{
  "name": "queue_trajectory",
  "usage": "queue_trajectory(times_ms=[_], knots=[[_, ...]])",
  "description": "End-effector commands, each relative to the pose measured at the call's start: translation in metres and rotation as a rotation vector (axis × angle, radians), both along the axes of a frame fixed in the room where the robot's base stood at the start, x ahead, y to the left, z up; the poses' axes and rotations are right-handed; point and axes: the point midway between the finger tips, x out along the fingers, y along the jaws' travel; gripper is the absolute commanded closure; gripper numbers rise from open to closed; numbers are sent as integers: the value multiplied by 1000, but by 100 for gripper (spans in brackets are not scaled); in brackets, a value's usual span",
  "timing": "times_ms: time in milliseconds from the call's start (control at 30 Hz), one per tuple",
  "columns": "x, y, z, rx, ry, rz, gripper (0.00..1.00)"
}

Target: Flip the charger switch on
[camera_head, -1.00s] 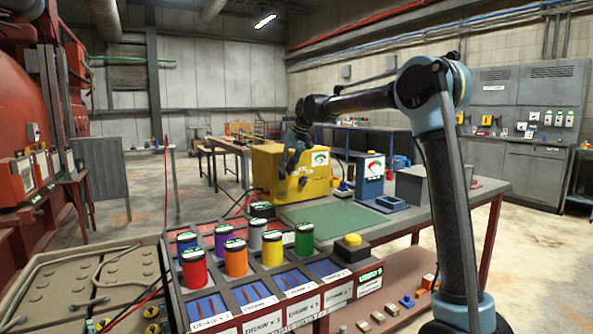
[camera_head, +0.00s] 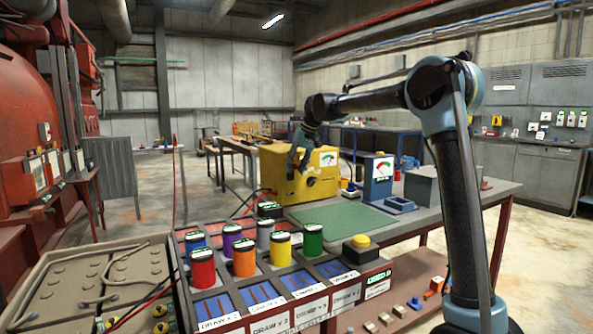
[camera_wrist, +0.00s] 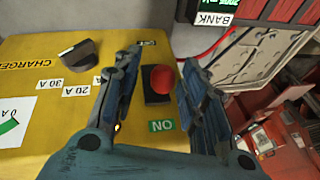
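The yellow charger (camera_head: 283,183) stands on the workbench in the head view, and its yellow panel (camera_wrist: 40,105) fills the left of the wrist view. The charger switch has a red ball-ended lever (camera_wrist: 162,78) on a black plate (camera_wrist: 157,99). A green ON label (camera_wrist: 162,126) lies below the plate, and a small dark label (camera_wrist: 148,43) lies above it. The red ball appears at the plate's end away from ON. My gripper (camera_wrist: 158,70) is open, with its fingers on either side of the switch in the picture. Contact cannot be told. My gripper (camera_head: 303,147) partly covers the charger's front.
A black knob (camera_wrist: 80,54) with amp labels sits left of the switch. In the head view, a blue meter box (camera_head: 379,180) stands right of the charger, a green mat (camera_head: 340,219) lies in front, and a rack of coloured cylinders (camera_head: 243,262) is nearer me.

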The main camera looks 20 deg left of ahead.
Motion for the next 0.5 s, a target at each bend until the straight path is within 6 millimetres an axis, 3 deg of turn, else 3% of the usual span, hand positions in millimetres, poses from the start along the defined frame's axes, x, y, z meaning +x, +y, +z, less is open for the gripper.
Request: queue_trajectory(times_ms=[500], knots=[[-6,-33,81,-1,0,-1,61]])
